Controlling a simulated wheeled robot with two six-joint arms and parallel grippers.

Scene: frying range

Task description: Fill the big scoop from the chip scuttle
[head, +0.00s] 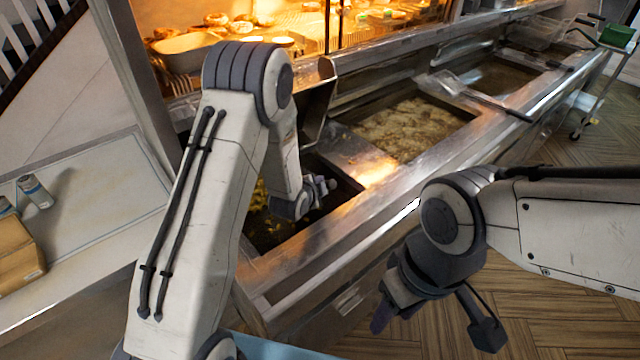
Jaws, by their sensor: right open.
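The chip scuttle appears to be the dark well at the near end of the metal range, with yellow chips (262,222) partly showing in it. My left arm reaches over it and hides much of it. My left gripper (318,190) is over the well's right part; its fingers are too small and dark to tell whether they are open or hold anything. I cannot clearly make out the big scoop. My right gripper (434,318) hangs open and empty in front of the range, over the wooden floor, its fingers spread apart.
A fryer pan (415,128) of bubbling oil is beyond the well. A long-handled metal tool (480,98) lies across the range farther back. A lit food cabinet (290,25) stands behind. A counter (95,215) with a cardboard box (18,258) is at left. A trolley (605,70) stands far right.

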